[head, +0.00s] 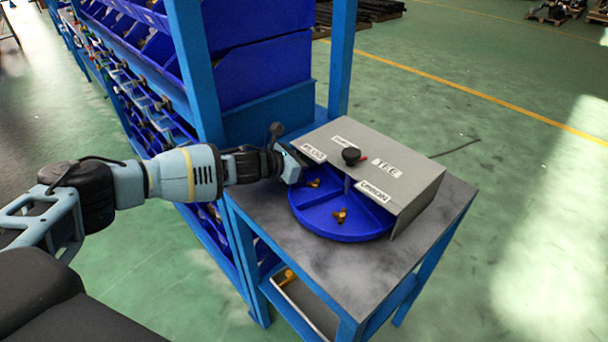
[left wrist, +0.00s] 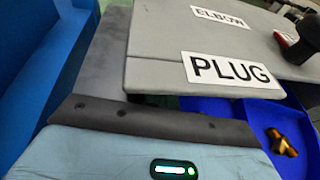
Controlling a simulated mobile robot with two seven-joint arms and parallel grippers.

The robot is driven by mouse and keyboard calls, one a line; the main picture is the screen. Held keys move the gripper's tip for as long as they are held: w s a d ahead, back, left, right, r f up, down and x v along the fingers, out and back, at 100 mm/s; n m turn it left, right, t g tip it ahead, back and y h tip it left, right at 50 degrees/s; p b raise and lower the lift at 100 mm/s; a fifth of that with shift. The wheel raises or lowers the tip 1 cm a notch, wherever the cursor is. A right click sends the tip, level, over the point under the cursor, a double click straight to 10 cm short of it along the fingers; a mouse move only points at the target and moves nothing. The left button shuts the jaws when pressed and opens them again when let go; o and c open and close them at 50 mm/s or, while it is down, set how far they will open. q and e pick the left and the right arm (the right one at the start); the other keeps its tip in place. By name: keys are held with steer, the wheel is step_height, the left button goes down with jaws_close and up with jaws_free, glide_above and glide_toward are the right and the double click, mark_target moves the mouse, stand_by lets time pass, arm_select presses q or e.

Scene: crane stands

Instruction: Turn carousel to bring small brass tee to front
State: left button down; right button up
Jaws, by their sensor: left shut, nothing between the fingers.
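The blue carousel (head: 336,228) is a round divided tray, partly under a grey cover (head: 408,160) on a small table. My left gripper (head: 297,165) is shut and empty at the carousel's left edge, beside the PLUG label; contact cannot be told. My right gripper is out of view.
A blue rack with large blue bins (head: 265,70) stands directly behind and left of the table (head: 330,275), close to my left arm. A lower shelf tray (head: 306,308) sits under the tabletop. The green floor to the right is open.

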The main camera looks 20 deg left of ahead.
arm_select(q)
steer(key=shift+w+r+m+h, duration=0.15)
steer(key=shift+w+m+h, duration=0.15)
steer(key=shift+w+h, duration=0.1)
steer(key=shift+w+d, duration=0.1)
stand_by(0.3)
steer(key=shift+r, duration=0.1)
